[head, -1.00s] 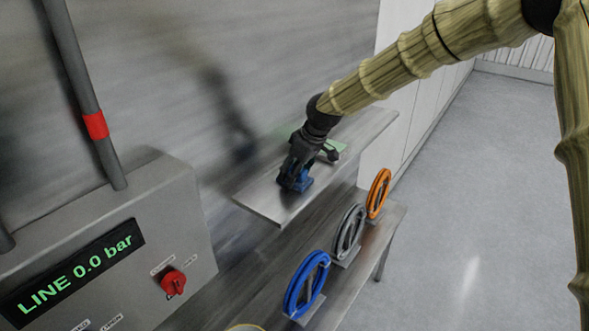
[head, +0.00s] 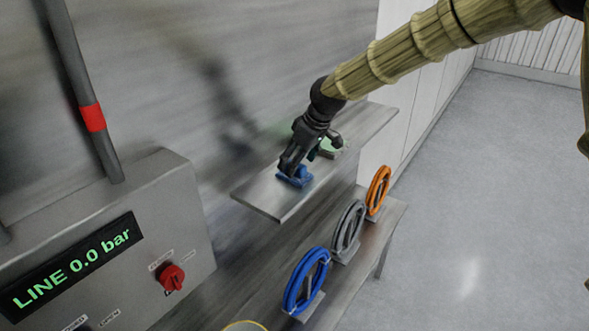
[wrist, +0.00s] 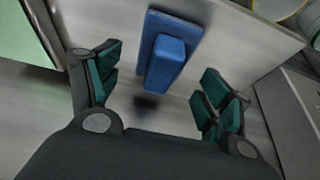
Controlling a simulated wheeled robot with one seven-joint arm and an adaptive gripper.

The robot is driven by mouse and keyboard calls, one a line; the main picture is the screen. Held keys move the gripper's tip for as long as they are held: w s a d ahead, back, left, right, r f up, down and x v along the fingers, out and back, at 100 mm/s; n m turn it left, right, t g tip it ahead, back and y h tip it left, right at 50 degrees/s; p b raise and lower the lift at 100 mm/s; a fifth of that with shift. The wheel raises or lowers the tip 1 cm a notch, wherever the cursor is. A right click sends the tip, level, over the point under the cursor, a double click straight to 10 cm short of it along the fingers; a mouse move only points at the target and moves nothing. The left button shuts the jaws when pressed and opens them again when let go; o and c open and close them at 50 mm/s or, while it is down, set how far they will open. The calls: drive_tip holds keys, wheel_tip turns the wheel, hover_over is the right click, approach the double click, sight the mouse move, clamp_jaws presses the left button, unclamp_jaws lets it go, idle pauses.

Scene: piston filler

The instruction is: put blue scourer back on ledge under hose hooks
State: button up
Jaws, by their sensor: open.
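The blue scourer (head: 294,179) lies on the metal ledge (head: 270,201), towards its near left end. In the wrist view the blue scourer (wrist: 168,54) shows as a flat pad with a raised block on top, resting on the ledge surface. My gripper (head: 296,170) is just above and beside it, pointing down. In the wrist view my gripper (wrist: 158,90) has its green-padded fingers wide apart, with the scourer's block ahead of and between them, not touched by either finger as far as I can see. Part of the scourer is hidden behind the gripper in the head view.
A green flat item (head: 331,147) lies farther back on the ledge; it also shows in the wrist view (wrist: 25,35). Blue (head: 306,281), grey (head: 348,229) and orange (head: 378,190) hose reels stand on a lower shelf. A control box (head: 180,215) stands at left.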

drive_tip(key=b+v, duration=0.2)
drive_tip(key=v, duration=0.7)
drive_tip(key=shift+b, duration=0.3)
drive_tip(key=shift+r, duration=0.1)
